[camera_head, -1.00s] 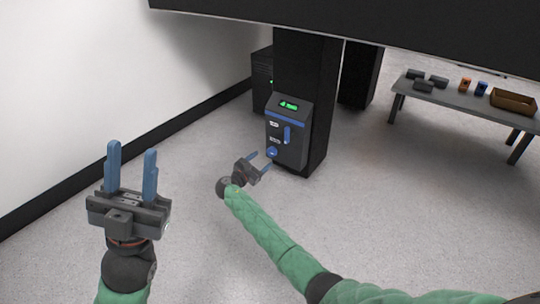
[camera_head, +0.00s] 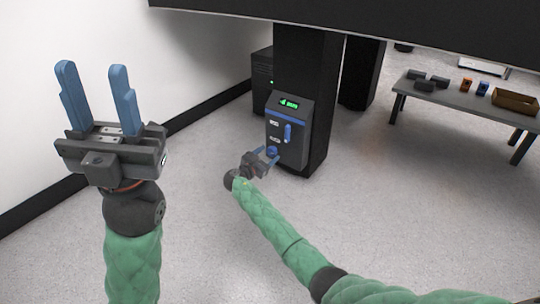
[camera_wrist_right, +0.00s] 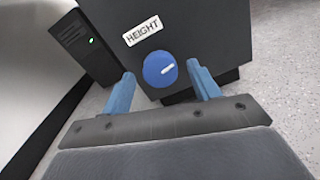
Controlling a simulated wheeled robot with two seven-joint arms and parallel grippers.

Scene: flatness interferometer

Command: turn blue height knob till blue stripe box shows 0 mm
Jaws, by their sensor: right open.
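The blue-striped box (camera_head: 298,109) is mounted on a black column and has a small green-lit display (camera_head: 289,104) too small to read. The blue height knob (camera_wrist_right: 160,69) has a white pointer mark and sits below a HEIGHT label (camera_wrist_right: 143,31); it also shows low on the box in the head view (camera_head: 272,151). My right gripper (camera_wrist_right: 161,92) is open, with its fingers at either side of the knob and a gap visible to each. My left gripper (camera_head: 93,95) is open and empty, fingers up, at the left of the head view.
A blue handle (camera_head: 287,133) sits on the box above and right of the knob. A dark cabinet (camera_head: 262,82) stands behind the column. A grey table (camera_head: 459,99) with several small parts and a brown bin (camera_head: 515,102) is at right. The floor between is clear.

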